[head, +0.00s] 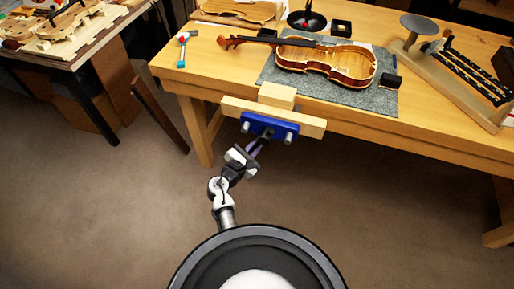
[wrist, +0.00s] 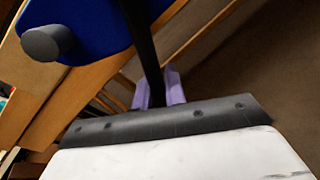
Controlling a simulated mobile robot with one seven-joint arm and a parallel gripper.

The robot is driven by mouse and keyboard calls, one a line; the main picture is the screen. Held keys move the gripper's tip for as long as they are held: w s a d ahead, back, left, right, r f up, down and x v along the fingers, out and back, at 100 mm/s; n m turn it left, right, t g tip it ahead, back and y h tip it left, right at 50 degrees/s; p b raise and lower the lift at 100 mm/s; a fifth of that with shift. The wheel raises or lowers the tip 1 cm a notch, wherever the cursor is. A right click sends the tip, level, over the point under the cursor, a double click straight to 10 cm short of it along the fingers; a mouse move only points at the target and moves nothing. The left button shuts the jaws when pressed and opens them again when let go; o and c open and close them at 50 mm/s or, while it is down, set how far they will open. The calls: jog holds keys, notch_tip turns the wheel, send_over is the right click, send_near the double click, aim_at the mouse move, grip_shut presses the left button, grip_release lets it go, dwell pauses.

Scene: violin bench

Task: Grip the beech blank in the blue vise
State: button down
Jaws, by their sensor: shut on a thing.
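The beech blank (head: 277,95) is a pale block showing above the wooden front jaw (head: 300,122) of the vise at the bench's front edge. Its lower part is hidden behind that jaw. I cannot tell whether both jaws touch it. The blue vise (head: 269,127) has a blue plate with grey round ends on the front of the jaw. The plate also shows at the upper left of the wrist view (wrist: 85,20). My gripper (head: 255,148) is below and in front of the plate. In the wrist view its purple fingers (wrist: 160,90) are shut on the dark vise handle (wrist: 146,45).
A violin (head: 325,62) lies on a grey mat (head: 372,98) behind the vise. A small hammer (head: 184,48) lies at the bench's left. A wooden fixture (head: 445,82) stands at the right. The floor before the bench is clear.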

jog(key=shift+w+a+r+m+y+p, duration=0.25)
jog(key=shift+a+r+m+y, duration=0.1)
jog(key=shift+a+r+m, duration=0.45)
jog(key=shift+w+a+r+m+y+p, duration=0.2)
jog(key=shift+a+r+m+y, duration=0.15)
jog(key=shift+a+m, duration=0.45)
jog(key=shift+w+a+r+m+y+p, duration=0.15)
jog(key=shift+a+r+m+y+p, duration=0.3)
jog(key=shift+m, duration=0.65)
jog(key=shift+a+r, duration=0.1)
jog(key=shift+r, duration=0.05)
jog(key=c, duration=1.6)
grip_release()
jog(key=shift+c, duration=0.2)
jog(key=shift+o, duration=0.9)
jog(key=shift+r, duration=0.1)
jog(key=shift+s, duration=0.1)
